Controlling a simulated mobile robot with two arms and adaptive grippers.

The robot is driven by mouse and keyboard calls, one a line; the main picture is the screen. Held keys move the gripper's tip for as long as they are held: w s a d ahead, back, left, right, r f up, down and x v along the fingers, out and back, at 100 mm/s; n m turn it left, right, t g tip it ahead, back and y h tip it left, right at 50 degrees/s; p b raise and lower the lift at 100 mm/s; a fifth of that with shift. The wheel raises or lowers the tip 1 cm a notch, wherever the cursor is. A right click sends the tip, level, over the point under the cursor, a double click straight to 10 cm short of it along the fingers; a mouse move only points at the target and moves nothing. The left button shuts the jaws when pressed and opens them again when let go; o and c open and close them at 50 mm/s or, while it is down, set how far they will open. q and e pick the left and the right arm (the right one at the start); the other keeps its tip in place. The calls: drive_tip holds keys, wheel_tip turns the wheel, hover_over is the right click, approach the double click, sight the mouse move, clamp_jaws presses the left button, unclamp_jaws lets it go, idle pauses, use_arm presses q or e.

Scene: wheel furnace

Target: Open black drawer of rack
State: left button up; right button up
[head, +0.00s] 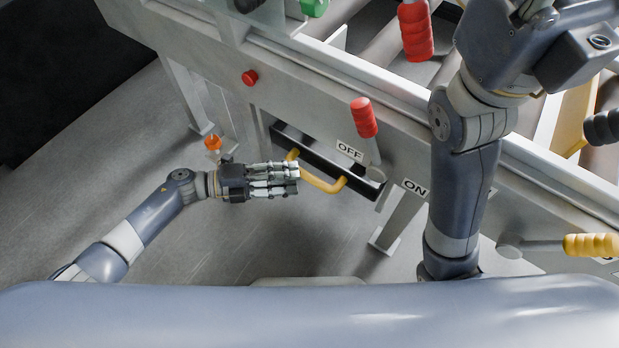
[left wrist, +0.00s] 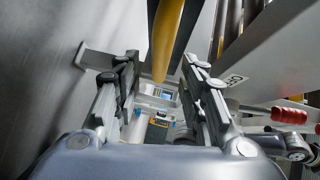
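The black drawer (head: 318,163) is a long dark strip set in the light grey side of the rack (head: 215,62). A yellow bar handle (head: 322,184) stands out from its front. My left gripper (head: 297,172) comes in from the left, its fingers at the left part of the handle. In the left wrist view its fingers (left wrist: 160,75) are spread apart. The yellow handle (left wrist: 166,38) shows between them near the top, with a gap on both sides. My right arm reaches up at the right; its fingers are out of view.
A red-gripped lever (head: 364,118) stands by the OFF label just right of the drawer. A red button (head: 250,77), another red lever (head: 416,32) and a yellow-gripped lever (head: 590,245) are on the rack. Rollers lie on top.

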sight(303, 178)
use_arm(q)
drive_tip(key=shift+w+d+f+b, duration=0.15)
drive_tip(key=shift+d+b, duration=0.1)
drive_tip(key=shift+d, duration=0.65)
drive_tip(key=shift+w+d+f+b, duration=0.1)
drive_tip(key=shift+d+b, duration=0.1)
drive_tip(key=shift+d, duration=0.7)
drive_tip(key=shift+w+d+f+b, duration=0.15)
drive_tip(key=shift+d+b, duration=0.1)
drive_tip(key=shift+d, duration=0.65)
clamp_jaws()
